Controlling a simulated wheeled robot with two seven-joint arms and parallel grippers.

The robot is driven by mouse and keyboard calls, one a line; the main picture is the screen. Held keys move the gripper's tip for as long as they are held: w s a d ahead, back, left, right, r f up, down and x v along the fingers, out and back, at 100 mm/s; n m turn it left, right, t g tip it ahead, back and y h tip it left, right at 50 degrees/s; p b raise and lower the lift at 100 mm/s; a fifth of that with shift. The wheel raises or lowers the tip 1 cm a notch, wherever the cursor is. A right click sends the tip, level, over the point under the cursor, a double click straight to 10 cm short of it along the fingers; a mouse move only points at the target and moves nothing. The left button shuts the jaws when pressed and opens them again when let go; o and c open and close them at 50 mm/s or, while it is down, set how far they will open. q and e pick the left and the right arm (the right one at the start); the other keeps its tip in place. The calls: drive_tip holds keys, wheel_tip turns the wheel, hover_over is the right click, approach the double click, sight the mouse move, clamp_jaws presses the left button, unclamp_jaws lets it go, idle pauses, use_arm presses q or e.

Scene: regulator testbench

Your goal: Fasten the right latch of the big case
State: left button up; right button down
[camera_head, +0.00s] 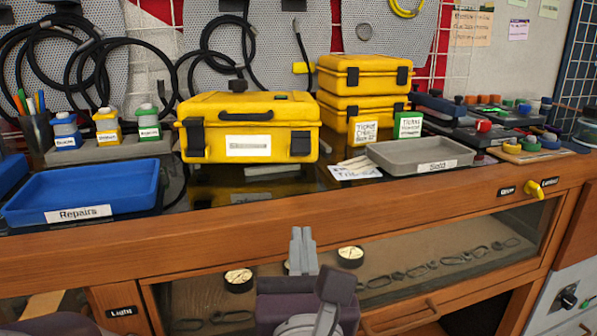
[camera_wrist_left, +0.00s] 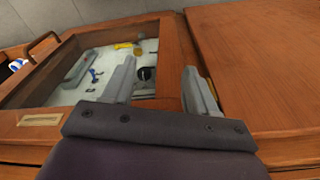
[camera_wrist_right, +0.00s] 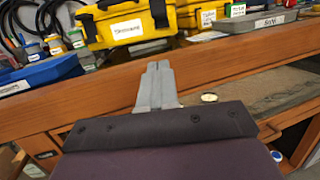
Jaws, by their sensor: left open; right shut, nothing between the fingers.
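The case also shows in the right wrist view (camera_wrist_right: 108,12). My right gripper (camera_head: 302,238) is shut and empty, in front of the bench edge and below the case. My left gripper (camera_wrist_left: 160,82) is open and empty over wooden furniture, out of the head view.
A blue tray (camera_head: 84,190) labelled Repairs lies left of the case and a grey tray (camera_head: 420,154) lies right. Two smaller stacked yellow cases (camera_head: 362,78) stand behind right. Small bottles (camera_head: 107,126) stand at left. A glass-topped drawer (camera_head: 400,262) is below the bench edge.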

sight(299, 212)
drive_tip(key=w, duration=0.3)
drive_tip(key=w+r+b, duration=0.1)
drive_tip(key=w, duration=0.5)
drive_tip(key=shift+a+r, duration=0.15)
drive_tip(key=shift+a, duration=0.05)
drive_tip(key=shift+w+r, duration=0.35)
drive_tip(key=shift+r, duration=0.3)
drive_tip(key=shift+w+r, duration=0.35)
drive_tip(key=shift+r, duration=0.25)
drive_tip(key=shift+w+a+r, duration=0.1)
drive_tip(key=shift+w+r, duration=0.25)
drive_tip(key=shift+r, duration=0.15)
drive_tip(key=shift+r, duration=0.1)
